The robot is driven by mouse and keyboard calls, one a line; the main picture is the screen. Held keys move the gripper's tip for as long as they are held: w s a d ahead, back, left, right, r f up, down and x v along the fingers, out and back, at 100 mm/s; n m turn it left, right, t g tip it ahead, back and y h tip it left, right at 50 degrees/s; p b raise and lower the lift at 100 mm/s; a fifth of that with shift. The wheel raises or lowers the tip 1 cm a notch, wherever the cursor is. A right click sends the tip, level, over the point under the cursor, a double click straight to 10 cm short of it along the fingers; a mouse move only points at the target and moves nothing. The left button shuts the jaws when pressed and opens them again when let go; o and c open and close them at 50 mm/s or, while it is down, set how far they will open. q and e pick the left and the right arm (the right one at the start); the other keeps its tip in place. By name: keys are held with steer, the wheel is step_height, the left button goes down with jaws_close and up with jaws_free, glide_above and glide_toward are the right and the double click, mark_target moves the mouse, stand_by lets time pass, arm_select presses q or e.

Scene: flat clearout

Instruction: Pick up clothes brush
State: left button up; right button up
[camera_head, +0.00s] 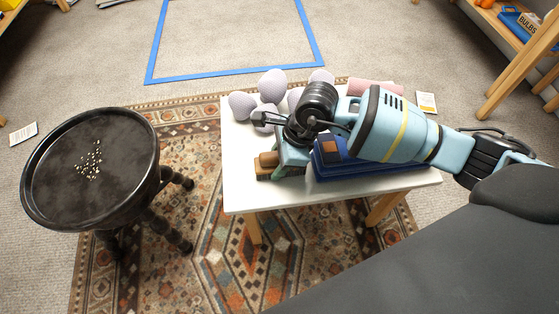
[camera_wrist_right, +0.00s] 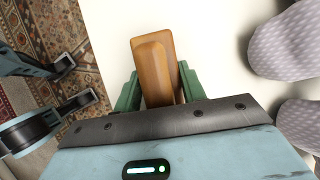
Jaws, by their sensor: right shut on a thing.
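The clothes brush shows in the right wrist view as a wooden block (camera_wrist_right: 155,65) over the white tabletop. In the head view only its brown end (camera_head: 267,159) shows, at the white table's left front part. My right gripper (camera_wrist_right: 158,92) is shut on the brush, with a green finger on each side of it. In the head view the right gripper (camera_head: 287,166) points down, and my wrist hides part of the brush. I cannot tell whether the brush touches the tabletop.
The white table (camera_head: 238,192) also bears a blue box-like item (camera_head: 365,171) beside the gripper, several pale dotted balls (camera_head: 242,105) and a pink roll (camera_head: 375,88) behind. A black round stool (camera_head: 45,205) with small bits on top stands left. Blue tape (camera_head: 235,74) marks open floor.

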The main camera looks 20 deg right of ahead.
mark_target(276, 154)
steer(key=shift+r, duration=0.15)
